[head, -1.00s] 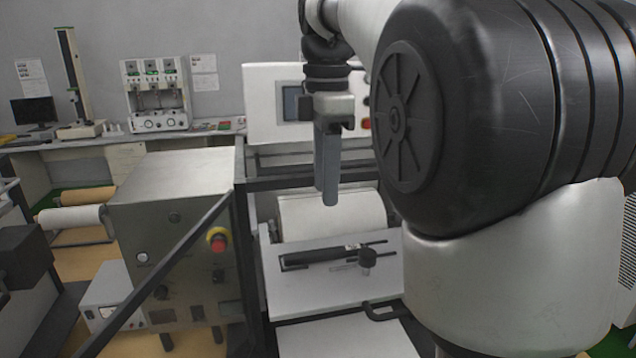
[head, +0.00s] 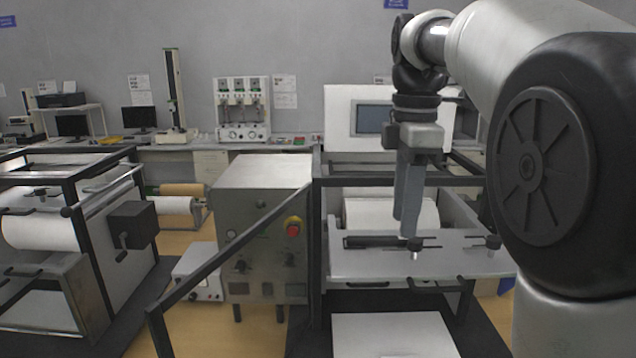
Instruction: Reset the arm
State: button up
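My gripper (head: 405,226) hangs down from my arm at the right of the head view, with its long grey fingers pointing at the floor. It is seen nearly side-on and its two fingers overlap, so I cannot tell how far apart they are. No object shows at the fingertips. Behind the fingers is a machine with a white roll (head: 365,212) and a pale plate (head: 350,264). I cannot tell whether the gripper touches it. My large upper arm links fill the right side of the view.
A steel control cabinet (head: 232,215) with a red emergency button (head: 293,229) stands left of the gripper. A black-framed roll machine (head: 128,225) is at far left. A white screen panel (head: 340,118) is behind my gripper. Yellow floor (head: 185,325) shows between the machines.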

jog(key=s+f+m+t, duration=0.2)
jog(key=s+f+m, duration=0.4)
jog(key=s+m, duration=0.3)
jog(key=s+f+m+t, duration=0.3)
jog(key=s+f+m, duration=0.3)
jog(key=s+m, duration=0.2)
jog(key=shift+s+f+m+t, duration=0.3)
jog(key=shift+s+f+m, duration=0.1)
jog(key=shift+s, duration=0.1)
jog(key=shift+o, duration=0.5)
